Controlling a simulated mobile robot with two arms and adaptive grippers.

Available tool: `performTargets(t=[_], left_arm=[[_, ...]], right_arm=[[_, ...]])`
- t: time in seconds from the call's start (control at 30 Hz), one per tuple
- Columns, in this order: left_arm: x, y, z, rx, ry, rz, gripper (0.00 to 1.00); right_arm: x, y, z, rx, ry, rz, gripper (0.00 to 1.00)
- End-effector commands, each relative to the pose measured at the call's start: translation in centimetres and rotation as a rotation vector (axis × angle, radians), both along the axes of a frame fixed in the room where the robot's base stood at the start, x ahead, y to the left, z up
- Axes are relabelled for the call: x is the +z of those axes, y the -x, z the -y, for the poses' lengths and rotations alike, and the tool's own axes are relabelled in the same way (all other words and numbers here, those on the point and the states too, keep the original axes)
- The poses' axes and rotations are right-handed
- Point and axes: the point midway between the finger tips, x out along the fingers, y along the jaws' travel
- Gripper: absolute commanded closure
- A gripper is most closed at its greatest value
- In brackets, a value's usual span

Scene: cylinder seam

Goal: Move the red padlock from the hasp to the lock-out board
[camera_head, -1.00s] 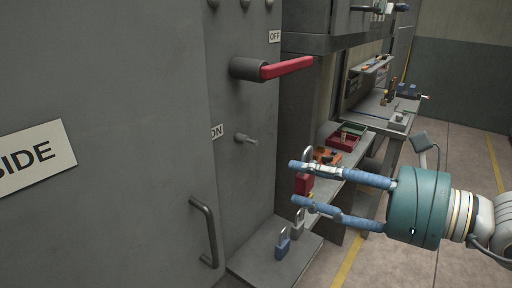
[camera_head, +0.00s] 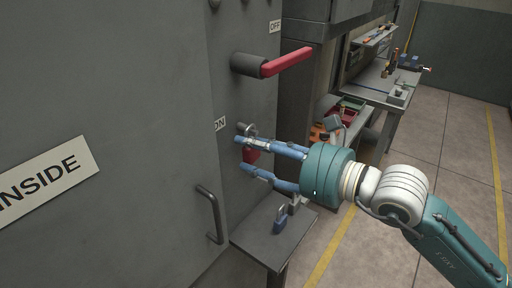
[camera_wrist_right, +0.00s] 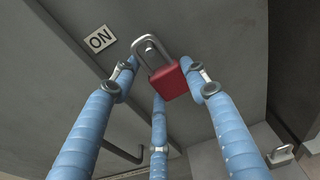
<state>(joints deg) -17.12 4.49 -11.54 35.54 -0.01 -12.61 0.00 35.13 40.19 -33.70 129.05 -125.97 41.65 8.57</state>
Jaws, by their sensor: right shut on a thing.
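The red padlock (camera_head: 251,155) is between the fingers of my right gripper (camera_head: 247,157), which is shut on it, in front of the grey cabinet just below the ON label. In the right wrist view the padlock (camera_wrist_right: 168,82) is tilted with its steel shackle up, and a small metal peg (camera_wrist_right: 150,47) on the cabinet shows within or behind the shackle loop. I cannot tell whether the shackle is around the peg. My left gripper is not in view. I cannot make out a lock-out board.
A red lever handle (camera_head: 288,61) sticks out above, beside the OFF label. A door handle (camera_head: 210,214) is at lower left. A workbench (camera_head: 372,86) is behind; floor at right is open.

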Motion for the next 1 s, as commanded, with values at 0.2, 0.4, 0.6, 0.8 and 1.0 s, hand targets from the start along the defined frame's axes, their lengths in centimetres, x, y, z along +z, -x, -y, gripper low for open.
performTargets(t=[0.2, 0.4, 0.6, 0.8, 1.0], left_arm=[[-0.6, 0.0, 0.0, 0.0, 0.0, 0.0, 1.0], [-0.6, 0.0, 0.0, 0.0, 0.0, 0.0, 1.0], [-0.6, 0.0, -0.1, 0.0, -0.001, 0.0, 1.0], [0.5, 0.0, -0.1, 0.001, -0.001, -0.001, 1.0], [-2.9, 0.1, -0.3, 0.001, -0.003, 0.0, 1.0]], right_arm=[[-0.4, 0.0, 0.0, 0.0, -0.001, 0.001, 0.84], [-0.4, 0.0, 0.0, 0.0, 0.0, 0.0, 0.37], [-0.4, 0.0, 0.0, 0.0, -0.001, -0.001, 0.37], [0.0, 0.0, 0.1, -0.001, 0.002, -0.001, 0.37], [-0.7, 2.2, 2.8, -0.002, 0.003, 0.004, 0.37]])
